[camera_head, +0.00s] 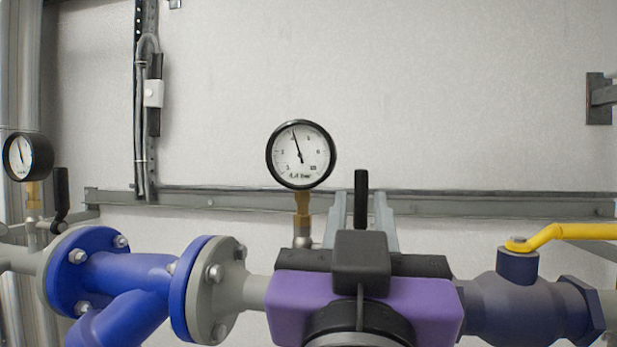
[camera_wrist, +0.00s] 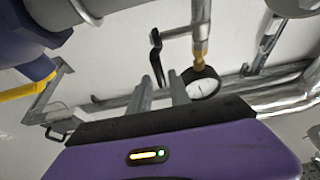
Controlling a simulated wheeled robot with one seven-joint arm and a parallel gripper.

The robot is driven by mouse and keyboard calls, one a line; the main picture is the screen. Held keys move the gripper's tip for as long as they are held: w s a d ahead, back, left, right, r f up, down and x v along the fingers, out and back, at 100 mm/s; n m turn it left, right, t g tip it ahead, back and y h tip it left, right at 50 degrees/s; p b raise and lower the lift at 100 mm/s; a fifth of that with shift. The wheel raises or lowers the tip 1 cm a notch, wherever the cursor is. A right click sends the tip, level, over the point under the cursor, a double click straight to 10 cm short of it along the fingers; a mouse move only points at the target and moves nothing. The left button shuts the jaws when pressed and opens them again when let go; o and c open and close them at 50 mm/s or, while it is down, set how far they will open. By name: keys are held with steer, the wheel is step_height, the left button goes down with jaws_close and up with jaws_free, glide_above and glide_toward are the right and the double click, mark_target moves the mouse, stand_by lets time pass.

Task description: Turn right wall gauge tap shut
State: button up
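The right wall gauge (camera_head: 301,154) has a round white dial and a brass stem, and it stands upright on the pipe in the head view. Its tap lever (camera_head: 361,184) is black and points up, just right of the gauge. My gripper (camera_head: 361,208) is open, with one grey finger on each side of the lever in the picture. The wrist view shows the lever (camera_wrist: 156,58) ahead of the open fingertips (camera_wrist: 160,76), with the gauge (camera_wrist: 203,84) to the right. I cannot tell whether a finger touches the lever. My purple gripper body hides the tap's base.
A second gauge (camera_head: 27,157) with its own black lever (camera_head: 61,193) is at the left. Blue and grey flanged piping (camera_head: 135,270) runs left of my gripper. A yellow-handled valve (camera_head: 563,236) is at the right. A grey rail (camera_head: 480,205) crosses the wall behind.

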mark_target(361, 181)
steer(key=p+x, duration=0.2)
steer(key=x, duration=0.5)
jaws_close()
stand_by(1.4)
